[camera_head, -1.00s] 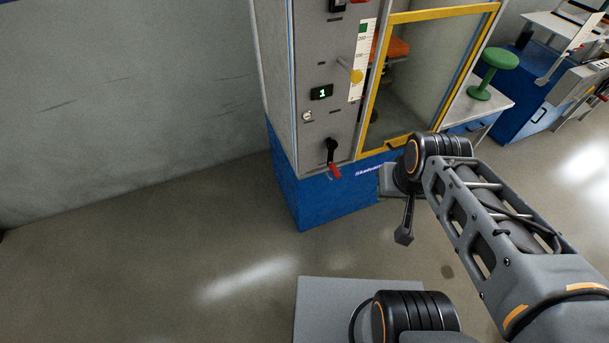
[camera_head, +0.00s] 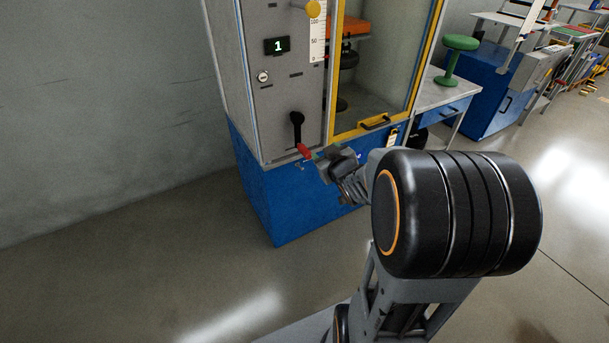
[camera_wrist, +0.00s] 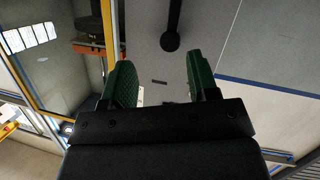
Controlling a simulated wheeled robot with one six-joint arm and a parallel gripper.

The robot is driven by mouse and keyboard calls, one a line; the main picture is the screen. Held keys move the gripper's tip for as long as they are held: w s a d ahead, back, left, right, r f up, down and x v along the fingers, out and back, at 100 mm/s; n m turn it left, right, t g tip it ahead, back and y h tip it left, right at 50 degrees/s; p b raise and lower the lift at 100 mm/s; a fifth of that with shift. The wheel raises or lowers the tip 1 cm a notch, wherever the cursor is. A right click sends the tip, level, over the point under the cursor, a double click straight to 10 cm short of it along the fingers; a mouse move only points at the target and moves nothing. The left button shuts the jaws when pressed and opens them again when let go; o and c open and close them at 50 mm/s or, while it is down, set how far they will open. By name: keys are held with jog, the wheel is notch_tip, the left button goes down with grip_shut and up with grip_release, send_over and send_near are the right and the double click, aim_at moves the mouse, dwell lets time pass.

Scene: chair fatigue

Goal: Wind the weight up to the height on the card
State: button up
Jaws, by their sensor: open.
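The crank (camera_head: 297,122) on the cabinet's grey front has a black arm hanging down to a red grip (camera_head: 304,151). My gripper (camera_head: 316,157) is open, its tips close to the red grip; I cannot tell whether they touch. The wrist view shows its green fingers apart (camera_wrist: 158,65) with nothing clearly between them, and the black crank hub (camera_wrist: 170,41) beyond; the red grip is out of sight there. The white height scale (camera_head: 317,42) has a yellow knob (camera_head: 313,9) near its visible top. The display (camera_head: 277,46) reads 1. I cannot make out the card or identify the weight.
The floor (camera_head: 130,280) on the left is clear.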

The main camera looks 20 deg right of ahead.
aim_at(304, 150)
notch_tip(304, 150, down, 9)
jog(key=n+t+y+b, duration=0.2)
jog(key=t+y+b, duration=0.1)
jog(key=b, duration=0.4)
jog(key=w+b, duration=0.1)
jog(key=w, duration=0.8)
jog(key=w+b, duration=0.1)
jog(key=w, duration=0.3)
jog(key=shift+w+a+r+b, duration=0.3)
jog(key=shift+a, duration=0.1)
jog(key=shift+c, duration=0.4)
grip_shut()
